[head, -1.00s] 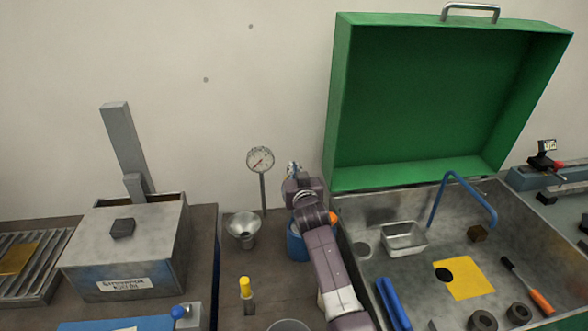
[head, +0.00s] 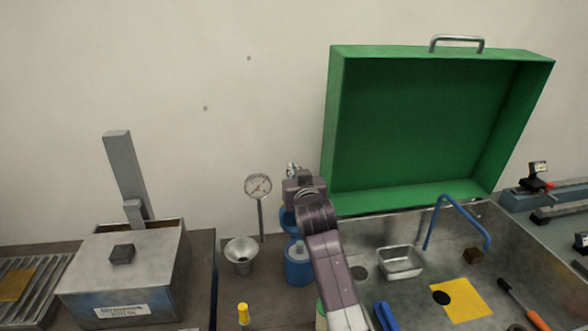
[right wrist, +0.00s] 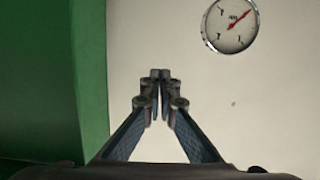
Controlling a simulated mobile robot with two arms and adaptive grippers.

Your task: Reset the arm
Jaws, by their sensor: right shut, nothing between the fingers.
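My right arm reaches up from the bottom of the head view, its purple-grey links in front of the gap between the left bench and the metal basin. My right gripper (head: 293,170) is at the arm's top end, small and partly hidden by the wrist, close to the left edge of the green lid. In the right wrist view the gripper (right wrist: 160,75) has its fingertips together with nothing between them. It points at the pale wall, beside the green panel. My left gripper is not in the head view.
The open green lid (head: 333,125) stands just right of my right gripper. A dial gauge on a stem (head: 258,187), a metal funnel (head: 241,252) and a blue container (head: 298,265) are close to the arm. A metal box (head: 120,280) stands left. The wall above is clear.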

